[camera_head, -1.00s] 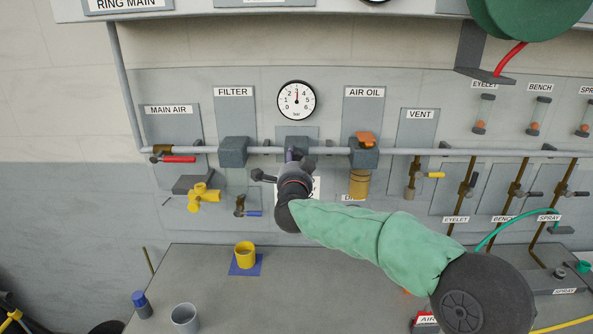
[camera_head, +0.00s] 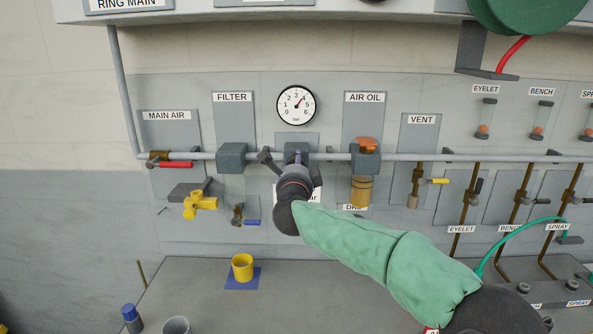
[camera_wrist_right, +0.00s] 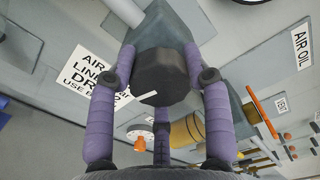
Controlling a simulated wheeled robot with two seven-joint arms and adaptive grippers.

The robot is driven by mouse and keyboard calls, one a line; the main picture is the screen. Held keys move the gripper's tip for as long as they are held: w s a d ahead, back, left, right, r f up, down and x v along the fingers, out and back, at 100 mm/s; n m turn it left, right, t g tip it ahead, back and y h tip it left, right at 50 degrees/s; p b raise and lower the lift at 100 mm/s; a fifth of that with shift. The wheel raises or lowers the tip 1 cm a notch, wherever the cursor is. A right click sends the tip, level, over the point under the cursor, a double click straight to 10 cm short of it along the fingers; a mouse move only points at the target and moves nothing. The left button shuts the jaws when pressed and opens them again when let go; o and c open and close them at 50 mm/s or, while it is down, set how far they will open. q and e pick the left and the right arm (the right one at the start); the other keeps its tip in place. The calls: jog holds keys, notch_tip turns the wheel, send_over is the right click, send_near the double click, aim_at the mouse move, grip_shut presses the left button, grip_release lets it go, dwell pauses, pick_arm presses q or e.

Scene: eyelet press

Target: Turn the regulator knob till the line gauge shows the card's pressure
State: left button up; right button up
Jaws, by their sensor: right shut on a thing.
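The line gauge (camera_head: 296,105) is a round white dial marked in bar from 0 to 6. Its needle points to the upper right, at about 4. Below it, my right gripper (camera_head: 294,163) is at the regulator, hiding most of it. In the right wrist view, the purple fingers of the right gripper (camera_wrist_right: 162,70) are closed around the black many-sided regulator knob (camera_wrist_right: 160,82), which has a white mark on its rim. A white sign with black print (camera_wrist_right: 95,80) is partly hidden behind a finger. I cannot see a pressure figure on any card. My left gripper is not in view.
The filter (camera_head: 231,157) is left of the regulator and the air oil unit (camera_head: 365,160) is right, both on the grey pipe. The red-handled main air valve (camera_head: 175,165) is further left. A yellow cup (camera_head: 242,266) stands on the bench below.

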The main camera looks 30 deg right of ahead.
jog(key=shift+w+a+f, duration=0.15)
jog(key=shift+a+f, duration=0.05)
jog(key=shift+f, duration=0.05)
jog(key=o, duration=1)
jog(key=shift+c, duration=0.2)
jog(key=shift+o, duration=1)
jog(key=shift+w+a+r, duration=0.1)
jog(key=shift+r, duration=0.1)
jog(key=shift+s, duration=0.2)
jog(key=v, duration=1.1)
jog(key=shift+s, duration=0.4)
